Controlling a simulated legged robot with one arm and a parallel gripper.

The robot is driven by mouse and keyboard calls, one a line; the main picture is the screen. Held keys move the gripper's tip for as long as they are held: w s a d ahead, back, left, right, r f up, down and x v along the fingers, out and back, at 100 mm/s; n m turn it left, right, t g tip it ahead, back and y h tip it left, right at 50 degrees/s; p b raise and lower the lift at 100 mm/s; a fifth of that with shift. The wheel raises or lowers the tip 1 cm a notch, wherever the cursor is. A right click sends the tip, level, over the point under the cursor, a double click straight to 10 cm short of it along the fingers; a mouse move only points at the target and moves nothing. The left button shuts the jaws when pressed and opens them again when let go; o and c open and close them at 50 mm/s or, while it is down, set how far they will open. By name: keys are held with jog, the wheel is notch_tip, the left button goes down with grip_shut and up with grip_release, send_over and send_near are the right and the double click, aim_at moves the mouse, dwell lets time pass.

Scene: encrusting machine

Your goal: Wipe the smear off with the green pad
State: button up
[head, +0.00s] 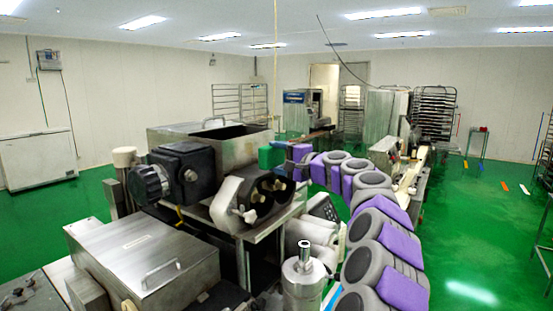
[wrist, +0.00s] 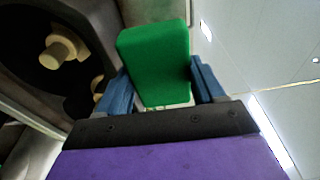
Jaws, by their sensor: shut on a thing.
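The green pad (wrist: 155,58) is a thick block held between the blue fingers of my gripper (wrist: 161,88) in the wrist view. My gripper is shut on it. In the head view the pad (head: 265,157) shows at the end of my purple and grey arm, beside my gripper (head: 281,153). It appears just beyond the right end of the steel machine's hopper (head: 212,149). I cannot make out the smear in either view, nor tell whether the pad touches any surface.
The encrusting machine, with its black motor housing (head: 183,174) and steel cover (head: 143,262), fills the left foreground. Its dark rounded opening with pale knobs (wrist: 62,50) is close to my gripper in the wrist view. A conveyor (head: 411,172) stands right of my arm. Green floor is open at right.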

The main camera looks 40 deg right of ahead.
dwell(0.3)
jog(key=p, duration=0.2)
send_near(245, 150)
jog(key=shift+w+d+f, duration=0.1)
jog(key=shift+w, duration=0.95)
jog(key=shift+w+a, duration=0.15)
jog(key=shift+w, duration=0.35)
jog(key=shift+w+a, duration=0.2)
jog(key=shift+w, duration=0.25)
jog(key=shift+w+a+p, duration=0.3)
jog(key=shift+w+p, duration=0.3)
jog(key=shift+w, duration=0.35)
jog(key=d+p, duration=0.2)
jog(key=w+d+p, duration=0.1)
jog(key=p, duration=0.1)
jog(key=shift+d, duration=0.4)
jog(key=shift+w+p, duration=0.2)
jog(key=shift+p, duration=0.1)
jog(key=shift+s+a+f+b, duration=0.1)
jog(key=shift+s+a+b, duration=0.05)
jog(key=shift+a+b, duration=0.4)
jog(key=shift+s+a+f+b, duration=0.15)
jog(key=shift+a+b, duration=0.2)
jog(key=shift+b, duration=0.3)
jog(key=shift+s+a+r+b, duration=0.15)
jog(key=shift+a+b, duration=0.25)
jog(key=shift+a, duration=0.15)
jog(key=shift+s+a+r+b, duration=0.15)
jog(key=shift+a+b, duration=0.2)
jog(key=shift+a, duration=0.2)
